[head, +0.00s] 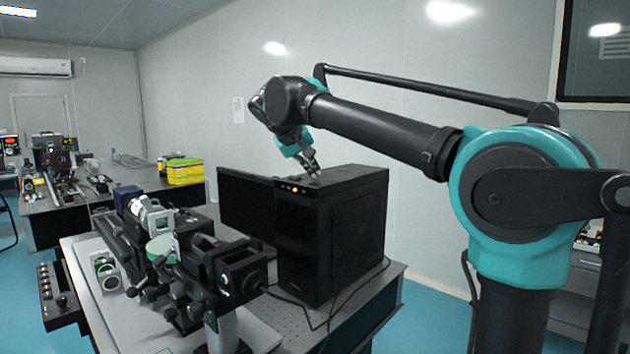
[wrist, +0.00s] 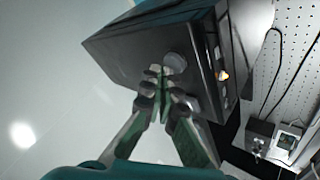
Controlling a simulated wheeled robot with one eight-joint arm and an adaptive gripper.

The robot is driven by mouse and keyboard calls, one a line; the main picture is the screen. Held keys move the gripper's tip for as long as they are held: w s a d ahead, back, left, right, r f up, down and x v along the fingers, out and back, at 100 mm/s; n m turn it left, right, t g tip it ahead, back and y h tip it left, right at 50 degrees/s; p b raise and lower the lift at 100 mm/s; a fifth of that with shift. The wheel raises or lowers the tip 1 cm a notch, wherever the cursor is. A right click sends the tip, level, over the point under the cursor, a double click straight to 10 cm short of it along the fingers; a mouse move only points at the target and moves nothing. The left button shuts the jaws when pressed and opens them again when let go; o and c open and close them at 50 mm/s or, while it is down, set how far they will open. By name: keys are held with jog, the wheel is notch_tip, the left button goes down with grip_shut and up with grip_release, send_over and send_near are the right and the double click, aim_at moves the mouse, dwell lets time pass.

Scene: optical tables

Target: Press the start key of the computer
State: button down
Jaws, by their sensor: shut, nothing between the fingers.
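The computer (head: 345,230) is a black tower standing upright on the optical table; its top and front edge also show in the wrist view (wrist: 120,50). A round grey button (wrist: 175,63) sits on its top near the front edge and looks like the start key. Small lit spots, one orange (wrist: 222,75), show on the upper front. My gripper (head: 316,173) is shut and empty, pointing down at the front part of the tower's top. In the wrist view its fingertips (wrist: 157,73) are just beside the round button. I cannot tell whether they touch the top.
A black monitor (head: 246,207) stands left of the tower. Optical mounts (head: 225,275) crowd the table in front and to the left. Cables (head: 325,325) run along the perforated tabletop (head: 375,295). Another table with yellow boxes (head: 185,171) is at the back left.

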aim_at(313, 180)
jog(key=shift+r, duration=0.15)
jog(key=shift+r, duration=2.9)
